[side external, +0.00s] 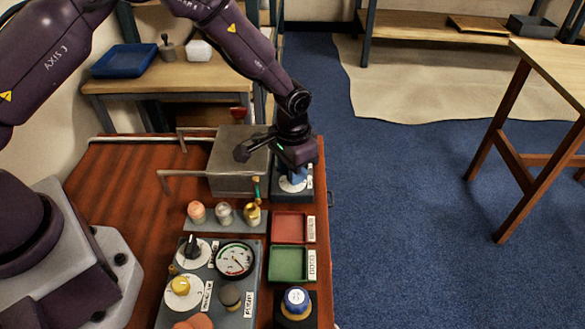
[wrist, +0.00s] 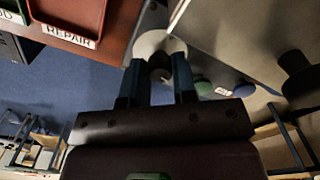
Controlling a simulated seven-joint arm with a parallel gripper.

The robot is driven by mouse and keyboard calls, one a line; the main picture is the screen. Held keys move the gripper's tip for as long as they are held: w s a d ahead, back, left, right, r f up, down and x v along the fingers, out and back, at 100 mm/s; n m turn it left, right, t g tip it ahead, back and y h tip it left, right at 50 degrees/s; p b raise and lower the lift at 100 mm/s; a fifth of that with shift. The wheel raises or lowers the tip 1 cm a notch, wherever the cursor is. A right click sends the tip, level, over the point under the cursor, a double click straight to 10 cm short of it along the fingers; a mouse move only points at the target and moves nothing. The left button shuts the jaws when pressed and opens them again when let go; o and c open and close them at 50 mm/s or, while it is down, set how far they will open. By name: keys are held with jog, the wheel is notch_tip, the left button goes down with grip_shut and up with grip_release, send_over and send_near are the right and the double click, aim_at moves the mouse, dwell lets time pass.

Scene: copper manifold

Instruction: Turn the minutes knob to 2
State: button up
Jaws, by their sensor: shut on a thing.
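My gripper (side external: 294,177) points down at the back right of the red-brown bench, over a white dial (side external: 287,186) on a dark base. In the wrist view, my two blue fingers (wrist: 158,70) are closed around a small dark grey knob (wrist: 160,73) in front of the white disc (wrist: 152,42). In the side view my fingers hide most of this knob. The label beside it is too small to read, so I cannot confirm that it is the minutes knob. The dial's marks and the knob's setting cannot be read.
A grey metal box (side external: 232,160) stands close left of my gripper. In front are a red tray (side external: 290,228) and a green tray (side external: 289,264). A panel with a black knob (side external: 193,246), yellow knob (side external: 180,285) and gauge (side external: 235,259) lies front left.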

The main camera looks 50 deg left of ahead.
jog(key=shift+r+m, duration=0.1)
jog(key=shift+m, duration=1)
jog(key=o, duration=0.9)
jog(key=shift+o, duration=0.2)
notch_tip(320, 180, up, 13)
